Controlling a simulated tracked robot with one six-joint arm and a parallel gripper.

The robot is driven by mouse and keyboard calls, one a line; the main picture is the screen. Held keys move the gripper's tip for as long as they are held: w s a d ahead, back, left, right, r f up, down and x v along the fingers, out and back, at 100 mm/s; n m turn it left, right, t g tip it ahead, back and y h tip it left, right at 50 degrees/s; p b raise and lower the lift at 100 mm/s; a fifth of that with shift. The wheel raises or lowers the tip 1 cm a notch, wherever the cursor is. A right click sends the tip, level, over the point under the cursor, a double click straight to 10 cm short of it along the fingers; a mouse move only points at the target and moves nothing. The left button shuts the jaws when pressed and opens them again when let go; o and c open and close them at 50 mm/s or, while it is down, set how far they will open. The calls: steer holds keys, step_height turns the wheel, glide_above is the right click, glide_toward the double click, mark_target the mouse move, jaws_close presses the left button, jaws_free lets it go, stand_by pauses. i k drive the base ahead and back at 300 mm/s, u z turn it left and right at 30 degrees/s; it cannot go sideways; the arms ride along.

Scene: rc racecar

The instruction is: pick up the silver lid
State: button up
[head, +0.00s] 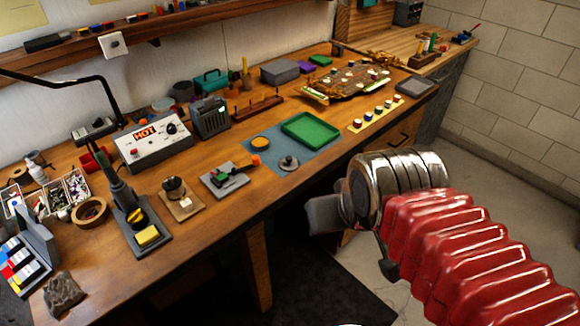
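A small round grey lid (289,163) with a knob on top, which looks like the silver lid, lies on the blue mat (268,178) near the front edge of the workbench. A shallow round container (260,143) with yellowish contents sits behind it on the mat. My gripper (320,214) is in front of the bench edge, to the right of the lid and closer to the camera, apart from it. Only a grey part of the gripper shows past my wrist, so the finger gap is hidden.
A green tray (310,117) lies behind the lid on the mat. A grey plate (222,184) with a green and black item and an orange-tipped part stands to the left. A yellow strip (357,127) with several small pieces lies right. The mat around the lid is mostly free.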

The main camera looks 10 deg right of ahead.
mark_target(289, 163)
steer(key=u, duration=0.6)
steer(key=i, duration=0.6)
steer(key=u, duration=0.35)
